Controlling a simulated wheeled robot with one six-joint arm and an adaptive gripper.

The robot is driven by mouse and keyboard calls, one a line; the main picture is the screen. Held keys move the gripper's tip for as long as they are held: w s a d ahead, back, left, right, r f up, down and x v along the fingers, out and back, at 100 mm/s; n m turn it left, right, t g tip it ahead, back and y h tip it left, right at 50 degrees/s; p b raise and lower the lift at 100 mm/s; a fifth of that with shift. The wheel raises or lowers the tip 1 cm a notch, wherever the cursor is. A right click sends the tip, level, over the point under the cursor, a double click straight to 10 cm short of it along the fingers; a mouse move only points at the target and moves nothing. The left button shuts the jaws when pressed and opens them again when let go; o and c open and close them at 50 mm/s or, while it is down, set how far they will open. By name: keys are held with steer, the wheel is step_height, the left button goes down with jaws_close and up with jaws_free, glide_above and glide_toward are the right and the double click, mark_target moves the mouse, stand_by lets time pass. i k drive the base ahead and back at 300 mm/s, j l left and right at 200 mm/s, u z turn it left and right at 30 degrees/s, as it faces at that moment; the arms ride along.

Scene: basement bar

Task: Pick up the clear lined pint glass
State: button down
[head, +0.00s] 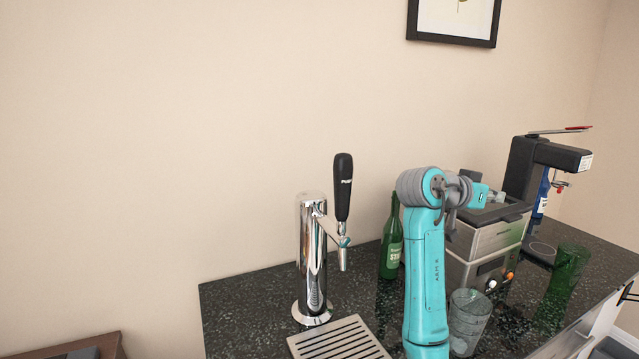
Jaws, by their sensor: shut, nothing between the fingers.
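The clear lined pint glass (471,318) stands upright on the dark speckled counter (255,300), in the lower right of the head view. It is just right of my teal upright arm link and in front of a steel appliance. My arm rises in front of the counter and bends at a grey joint well above the glass. Beyond that joint, the arm's end is hidden or cannot be made out, so I do not see my gripper.
A chrome beer tap (312,260) and a slatted drip tray (340,340) stand left of my arm. A green bottle (391,245) is behind it. The steel appliance (490,250), a green glass (567,272) and a black dispenser (530,180) crowd the right.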

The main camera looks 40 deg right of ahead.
mark_target(470, 310)
steer(key=k, duration=1)
